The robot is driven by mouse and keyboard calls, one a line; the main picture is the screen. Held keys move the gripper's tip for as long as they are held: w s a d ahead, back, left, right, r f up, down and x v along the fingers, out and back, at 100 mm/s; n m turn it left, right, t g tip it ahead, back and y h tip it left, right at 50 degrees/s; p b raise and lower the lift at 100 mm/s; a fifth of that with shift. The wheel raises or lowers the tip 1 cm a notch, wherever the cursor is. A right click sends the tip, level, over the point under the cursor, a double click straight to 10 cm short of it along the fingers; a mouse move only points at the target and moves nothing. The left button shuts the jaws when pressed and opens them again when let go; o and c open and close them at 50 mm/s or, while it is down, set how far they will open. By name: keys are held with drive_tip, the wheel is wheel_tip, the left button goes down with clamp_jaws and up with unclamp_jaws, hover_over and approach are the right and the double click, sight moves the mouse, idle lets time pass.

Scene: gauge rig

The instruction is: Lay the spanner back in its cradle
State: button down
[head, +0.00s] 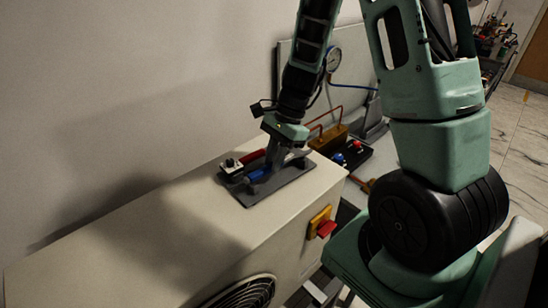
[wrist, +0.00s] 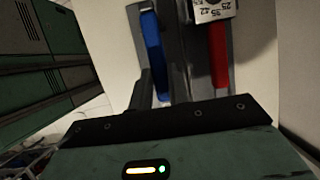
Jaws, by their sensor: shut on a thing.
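A grey cradle plate (head: 291,183) lies on top of the pale cabinet in the head view. My gripper (head: 271,167) is low over it, pointing down. A blue-handled tool, which looks like the spanner (head: 259,174), is at the fingers, close above or on the plate; I cannot tell whether it touches. In the wrist view the blue handle (wrist: 152,45) runs between the dark fingers, and they are shut on it. The spanner's ends are partly hidden by the fingers. A red-handled tool (head: 253,157) lies beside it; its handle (wrist: 219,55) also shows in the wrist view.
A small pale block with numbers (wrist: 214,10) stands by the tools. The pale cabinet (head: 190,205) has a red knob (head: 326,229) on its front. A dial gauge (head: 333,59) and a brass-coloured block (head: 328,139) stand behind. The cabinet top at left is clear.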

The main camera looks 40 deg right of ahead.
drive_tip(key=shift+f+b, duration=0.5)
drive_tip(key=shift+f, duration=0.15)
drive_tip(key=c, duration=1.3)
unclamp_jaws()
drive_tip(key=shift+o, duration=0.2)
drive_tip(key=b+v, duration=0.2)
drive_tip(key=v, duration=1.5)
drive_tip(key=shift+d+r, duration=0.15)
